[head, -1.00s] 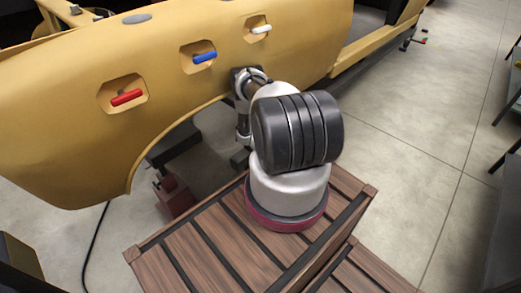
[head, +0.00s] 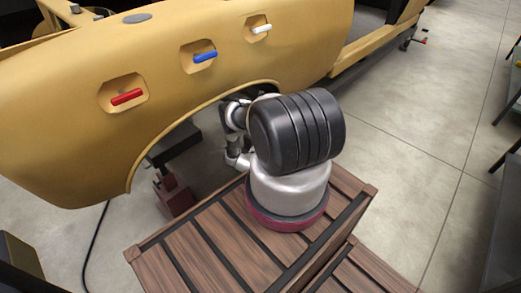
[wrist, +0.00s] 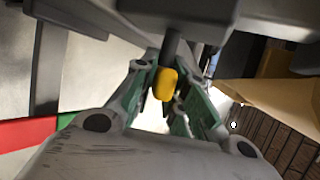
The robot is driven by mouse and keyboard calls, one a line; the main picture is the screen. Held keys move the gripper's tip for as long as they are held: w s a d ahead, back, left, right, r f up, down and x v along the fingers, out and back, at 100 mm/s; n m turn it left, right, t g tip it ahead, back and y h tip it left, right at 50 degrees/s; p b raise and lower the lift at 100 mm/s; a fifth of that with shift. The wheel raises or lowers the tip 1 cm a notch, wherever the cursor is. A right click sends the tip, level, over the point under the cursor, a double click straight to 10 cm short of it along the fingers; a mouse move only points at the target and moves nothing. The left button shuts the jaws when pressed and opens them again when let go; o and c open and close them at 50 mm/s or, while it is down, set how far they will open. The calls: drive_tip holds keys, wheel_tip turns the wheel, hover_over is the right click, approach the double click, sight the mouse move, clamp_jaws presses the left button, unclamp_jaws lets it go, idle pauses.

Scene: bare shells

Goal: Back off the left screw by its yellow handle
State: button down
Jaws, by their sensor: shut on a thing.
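A yellow handle (wrist: 165,84) shows in the wrist view, at the lower end of a dark screw shaft (wrist: 172,45). My gripper (wrist: 166,98) has its green-padded fingers on either side of the handle and is shut on it. Where each pad touches is partly hidden. In the head view my arm reaches in under the wheel arch of the yellow car shell (head: 60,110), and the gripper, screw and yellow handle are out of sight there. The wrist view alone does not tell which screw this is.
The shell's side carries a red handle (head: 127,97), a blue handle (head: 205,57) and a white handle (head: 261,29) in recesses. A dark red stand (head: 174,192) is below the arch. The wooden crate (head: 190,262) is in front; floor is open at right.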

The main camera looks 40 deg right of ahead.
idle(0.5)
drive_tip(key=c, duration=1.4)
unclamp_jaws()
drive_tip(key=shift+c, duration=0.2)
drive_tip(key=shift+a, duration=0.15)
drive_tip(key=s+a+r, duration=0.1)
drive_tip(key=s+a, duration=0.3)
drive_tip(key=a, duration=0.3)
drive_tip(key=s+a+r, duration=0.1)
drive_tip(key=s+a, duration=0.3)
drive_tip(key=a, duration=0.3)
drive_tip(key=shift+a, duration=0.1)
